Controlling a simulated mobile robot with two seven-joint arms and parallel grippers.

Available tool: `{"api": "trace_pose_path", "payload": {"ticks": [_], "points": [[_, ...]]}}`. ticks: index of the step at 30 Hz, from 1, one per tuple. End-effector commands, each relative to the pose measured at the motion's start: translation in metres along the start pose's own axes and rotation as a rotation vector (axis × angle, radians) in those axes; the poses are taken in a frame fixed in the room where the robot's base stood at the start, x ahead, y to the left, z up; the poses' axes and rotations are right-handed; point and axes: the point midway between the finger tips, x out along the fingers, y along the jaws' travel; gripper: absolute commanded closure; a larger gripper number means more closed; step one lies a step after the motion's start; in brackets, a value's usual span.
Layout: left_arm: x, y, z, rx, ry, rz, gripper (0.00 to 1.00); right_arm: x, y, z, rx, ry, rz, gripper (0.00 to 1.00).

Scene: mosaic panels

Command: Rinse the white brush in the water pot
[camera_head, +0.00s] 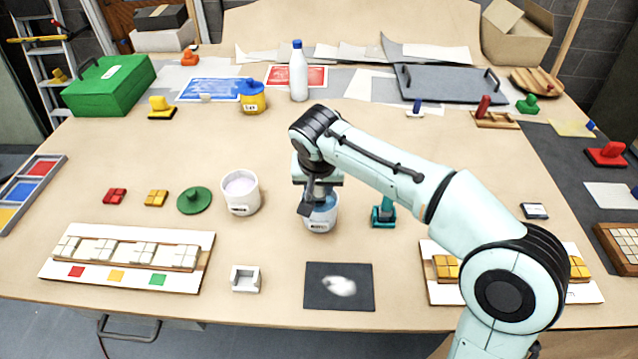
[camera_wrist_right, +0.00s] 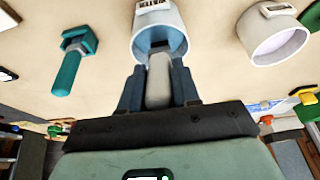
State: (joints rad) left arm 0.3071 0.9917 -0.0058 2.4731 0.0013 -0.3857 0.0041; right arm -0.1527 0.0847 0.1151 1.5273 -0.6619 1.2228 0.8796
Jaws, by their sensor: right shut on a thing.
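The water pot (camera_head: 320,226) is a white pot with a dark label and blue inside, standing mid-table. It also shows in the right wrist view (camera_wrist_right: 146,17). My right gripper (camera_head: 318,193) is directly above the pot, pointing down. In the right wrist view, this gripper (camera_wrist_right: 158,72) is shut on the white brush (camera_wrist_right: 158,88), whose pale handle shows between the dark fingers. The brush points into the pot's mouth. Its tip is hidden, so I cannot tell how deep it reaches. My left gripper is not in view.
A white pot with pale contents (camera_head: 240,205) stands left of the water pot. A teal tool (camera_head: 383,214) stands close to its right. In front lie a black mat (camera_head: 318,299) with a white smear and a white notched block (camera_head: 245,281). A white bottle (camera_head: 298,75) stands further back.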

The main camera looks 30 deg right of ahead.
Motion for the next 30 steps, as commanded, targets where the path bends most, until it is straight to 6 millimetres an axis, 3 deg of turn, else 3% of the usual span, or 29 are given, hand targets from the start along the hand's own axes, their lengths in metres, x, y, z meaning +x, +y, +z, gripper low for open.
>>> {"api": "trace_pose_path", "payload": {"ticks": [30], "points": [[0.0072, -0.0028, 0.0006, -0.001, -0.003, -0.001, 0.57, 0.0093, 0.0001, 0.0034, 0.0, 0.0, 0.0, 0.99]]}}
